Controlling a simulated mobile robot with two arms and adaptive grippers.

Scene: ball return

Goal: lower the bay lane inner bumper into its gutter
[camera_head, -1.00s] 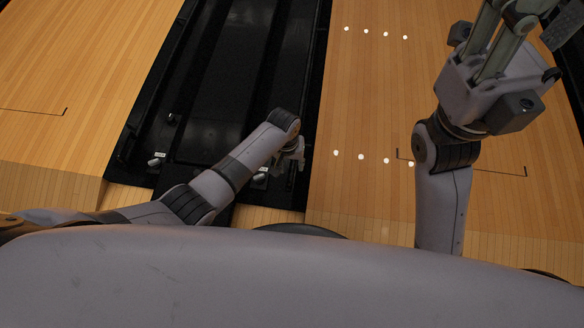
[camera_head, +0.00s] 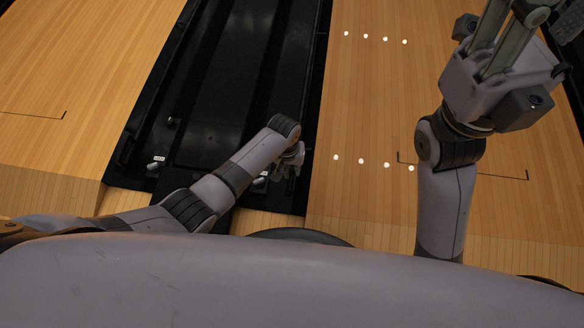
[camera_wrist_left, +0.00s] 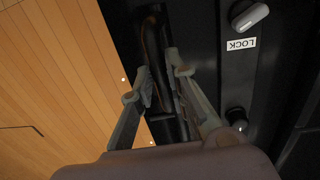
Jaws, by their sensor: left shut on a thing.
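My left gripper (camera_head: 290,160) reaches over the black gutter along the left edge of the lane with white dots. In the left wrist view, its two fingers (camera_wrist_left: 164,84) close on a thin dark bar, apparently the inner bumper (camera_wrist_left: 150,40). The bar runs lengthwise beside the wooden lane (camera_wrist_left: 60,70). Its height above the gutter floor is hard to judge. In the head view the bumper is too dark and covered to make out clearly. My right gripper (camera_head: 506,38) is raised at the upper right; its fingertips are out of frame.
A grey lever knob (camera_wrist_left: 250,16) sits by a LOCK label (camera_wrist_left: 241,44), with another dark knob (camera_wrist_left: 236,118) nearer, both right of the fingers. A similar lever (camera_head: 155,165) shows at the left of the black channel (camera_head: 230,100). The dotted lane (camera_head: 360,110) is clear.

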